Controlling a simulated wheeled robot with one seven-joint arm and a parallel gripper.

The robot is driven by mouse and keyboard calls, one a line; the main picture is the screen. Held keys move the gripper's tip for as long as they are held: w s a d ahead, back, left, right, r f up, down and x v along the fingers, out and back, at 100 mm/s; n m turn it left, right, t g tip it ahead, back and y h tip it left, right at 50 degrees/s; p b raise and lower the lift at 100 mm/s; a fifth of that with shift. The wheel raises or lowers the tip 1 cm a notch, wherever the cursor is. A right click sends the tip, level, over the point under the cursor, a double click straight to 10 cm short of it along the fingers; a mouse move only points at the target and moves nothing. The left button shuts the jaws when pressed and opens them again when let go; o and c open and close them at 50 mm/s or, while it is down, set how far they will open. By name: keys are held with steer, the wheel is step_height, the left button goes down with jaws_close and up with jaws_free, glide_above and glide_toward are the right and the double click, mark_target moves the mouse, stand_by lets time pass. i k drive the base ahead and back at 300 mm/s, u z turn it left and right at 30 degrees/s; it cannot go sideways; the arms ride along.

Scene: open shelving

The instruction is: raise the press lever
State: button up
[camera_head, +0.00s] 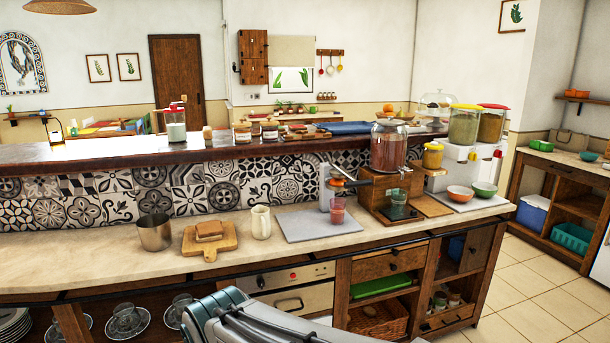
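A grey press (325,190) stands on a light grey board (305,228) on the counter, right of centre. Its lever (352,182) appears as a dark bar reaching right from the top of the press, near an orange part; its exact angle is hard to tell at this size. A glass with a reddish drink (338,211) stands under the press head. A section of my arm shows at the bottom centre, in front of the counter and well short of the press. My gripper is out of view.
A wooden-based juice dispenser (390,150) stands close right of the press. A cream pitcher (261,222), a cutting board (209,241) with bread and a metal pot (154,232) stand to the left. The counter front (120,268) is clear. The raised bar ledge (110,156) runs behind.

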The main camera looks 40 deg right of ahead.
mark_target(337, 173)
steer(key=z, duration=0.6)
steer(key=i, duration=1)
steer(key=z, duration=1.55)
steer(key=i, duration=0.4)
steer(key=z, duration=0.35)
